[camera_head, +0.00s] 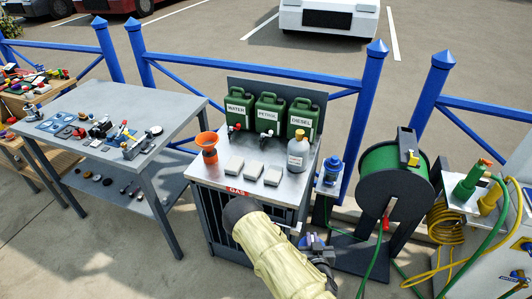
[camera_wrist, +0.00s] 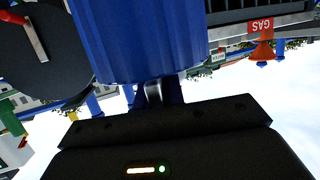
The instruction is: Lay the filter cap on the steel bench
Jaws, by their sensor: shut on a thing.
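A blue ribbed filter cap (camera_wrist: 140,40) fills the upper middle of the wrist view. My gripper (camera_wrist: 160,92) is shut on it, and the fingers are mostly hidden behind it. In the head view my gripper (camera_head: 318,246) is at lower centre, in front of the gas cabinet and left of the hose reel, with a bit of the blue cap (camera_head: 308,240) showing. The steel bench (camera_head: 170,98) is the grey table at left, well apart from my gripper. Small parts cover much of its top, and bare steel shows towards its back and right.
The gas cabinet (camera_head: 200,178) carries green cans (camera_head: 268,113), an orange funnel (camera_head: 208,147) and a bottle (camera_head: 297,149). A blue filter housing (camera_head: 332,168) stands beside it. A green hose reel (camera_head: 385,172) is at right. Blue railings run behind. Paving in front of the bench is clear.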

